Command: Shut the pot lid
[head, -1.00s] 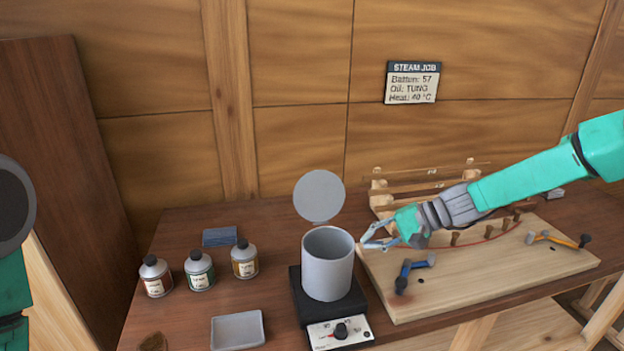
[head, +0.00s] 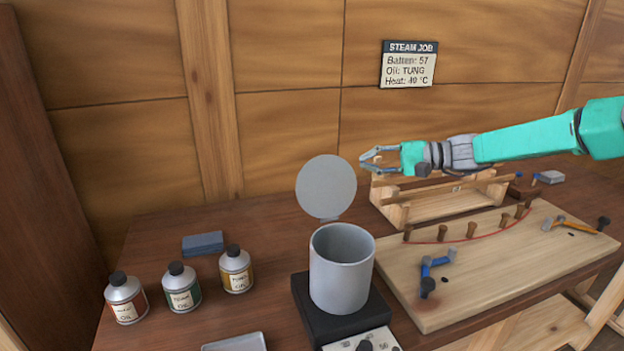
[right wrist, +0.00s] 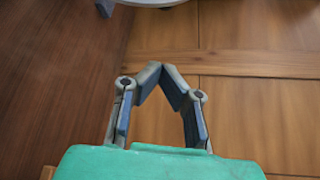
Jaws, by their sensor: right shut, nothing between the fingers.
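The grey pot (head: 341,272) stands upright on a black heater (head: 312,310). Its round grey lid (head: 326,186) stands up open at the pot's back rim, and the inside of the pot shows. My right gripper (head: 364,162) is shut and empty, raised to the right of the lid and apart from it. In the right wrist view the fingertips (right wrist: 160,68) meet, and part of a grey rim, perhaps the lid (right wrist: 152,2), shows at the top edge. My left gripper is not in view.
Several oil bottles (head: 182,287) stand at left, near a blue block (head: 203,244) and a grey tray (head: 235,343). A wooden board (head: 470,280) with pegs and clamps lies at right, before a wooden rack (head: 440,205). A sign (head: 408,64) hangs on the wall.

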